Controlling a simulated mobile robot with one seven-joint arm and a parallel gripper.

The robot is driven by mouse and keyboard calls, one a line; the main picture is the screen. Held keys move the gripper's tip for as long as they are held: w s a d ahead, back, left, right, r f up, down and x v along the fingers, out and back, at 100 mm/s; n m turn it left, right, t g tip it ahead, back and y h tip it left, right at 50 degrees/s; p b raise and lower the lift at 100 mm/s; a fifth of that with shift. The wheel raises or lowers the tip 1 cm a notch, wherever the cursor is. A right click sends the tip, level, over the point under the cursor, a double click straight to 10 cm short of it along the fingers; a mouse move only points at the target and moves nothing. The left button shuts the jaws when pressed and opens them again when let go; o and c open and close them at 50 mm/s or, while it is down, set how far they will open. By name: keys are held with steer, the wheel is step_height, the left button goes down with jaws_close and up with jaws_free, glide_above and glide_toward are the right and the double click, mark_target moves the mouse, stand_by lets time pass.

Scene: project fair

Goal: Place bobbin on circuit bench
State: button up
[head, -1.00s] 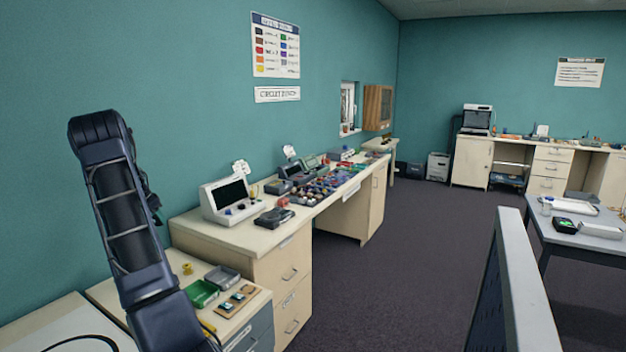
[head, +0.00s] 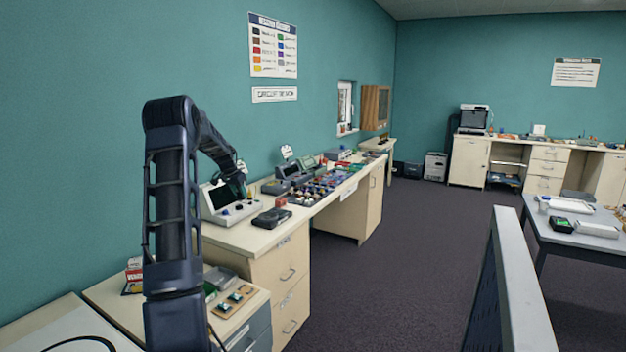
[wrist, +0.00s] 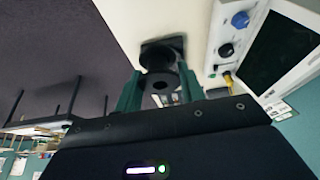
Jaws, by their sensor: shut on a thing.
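The circuit bench (head: 232,237) is a cream worktop along the left wall, under its sign (head: 275,94). My gripper (wrist: 160,92) is shut on a dark, spool-like bobbin (wrist: 160,76), held between its two green fingers. In the wrist view the pale benchtop (wrist: 118,18) lies beyond the bobbin. A dark patch directly behind it may be its shadow or another part; I cannot tell whether the bobbin touches the bench. In the head view the end of my arm is over the bench by the white instrument, and the bobbin is too small to make out.
The white instrument (head: 222,212) with screen and knobs stands close to my gripper; it also shows in the wrist view (wrist: 240,48). A dark meter (head: 271,218) lies to its right. Several small coloured parts crowd the bench farther back. Bare benchtop lies near the front edge.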

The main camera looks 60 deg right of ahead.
steer(key=shift+s+d, duration=0.25)
steer(key=shift+s, duration=0.15)
steer(key=shift+s+d+f, duration=0.1)
steer(key=shift+s+f, duration=0.05)
steer(key=shift+f, duration=0.1)
step_height(320, 180, down, 19)
steer(key=shift+f, duration=0.15)
steer(key=shift+f, duration=0.15)
steer(key=o, duration=0.9)
steer(key=shift+o, duration=0.2)
